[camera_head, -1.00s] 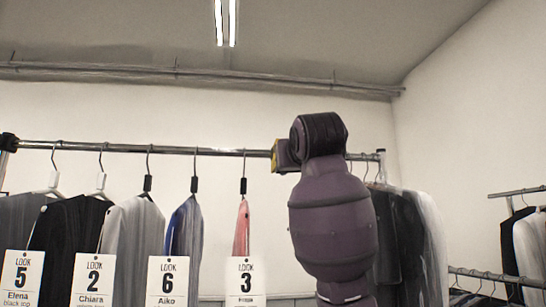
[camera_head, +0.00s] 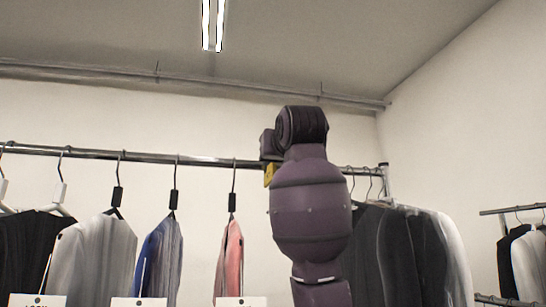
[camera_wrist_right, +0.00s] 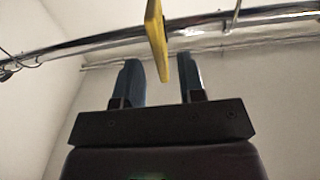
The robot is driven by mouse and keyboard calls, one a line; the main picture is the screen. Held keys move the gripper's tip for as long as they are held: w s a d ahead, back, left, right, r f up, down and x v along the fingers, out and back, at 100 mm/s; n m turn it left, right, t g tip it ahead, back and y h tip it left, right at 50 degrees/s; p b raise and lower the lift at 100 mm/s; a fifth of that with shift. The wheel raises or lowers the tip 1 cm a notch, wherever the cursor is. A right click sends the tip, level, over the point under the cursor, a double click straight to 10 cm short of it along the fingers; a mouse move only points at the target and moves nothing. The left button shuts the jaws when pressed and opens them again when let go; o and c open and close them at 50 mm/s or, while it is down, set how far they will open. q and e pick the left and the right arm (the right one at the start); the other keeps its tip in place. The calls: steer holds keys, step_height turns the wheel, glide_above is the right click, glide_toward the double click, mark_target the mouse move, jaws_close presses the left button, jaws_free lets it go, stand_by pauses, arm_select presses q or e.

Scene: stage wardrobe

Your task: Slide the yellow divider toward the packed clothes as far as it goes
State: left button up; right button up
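The yellow divider (camera_head: 270,175) shows at the rail, just left of my right arm in the head view; the arm hides part of it. In the right wrist view the divider (camera_wrist_right: 157,40) hangs on the chrome rail. My right gripper (camera_wrist_right: 162,80) is open, and the divider's lower tip shows between its two fingers, with a visible gap on each side. In the head view most of this gripper (camera_head: 268,145) is hidden by its wrist. The packed clothes (camera_head: 405,250), dark and white garments, hang close together to the right of the arm. My left gripper is not in view.
Several spaced garments hang left of the divider, the nearest a pink one (camera_head: 230,255). The rail (camera_head: 140,157) ends at a post (camera_head: 384,178) on the right. Another rack (camera_head: 515,210) with clothes stands farther right.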

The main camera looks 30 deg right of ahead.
mark_target(270, 169)
steer(key=shift+p+x, duration=0.4)
steer(key=shift+x, duration=1.3)
steer(key=shift+c, duration=0.3)
jaws_close()
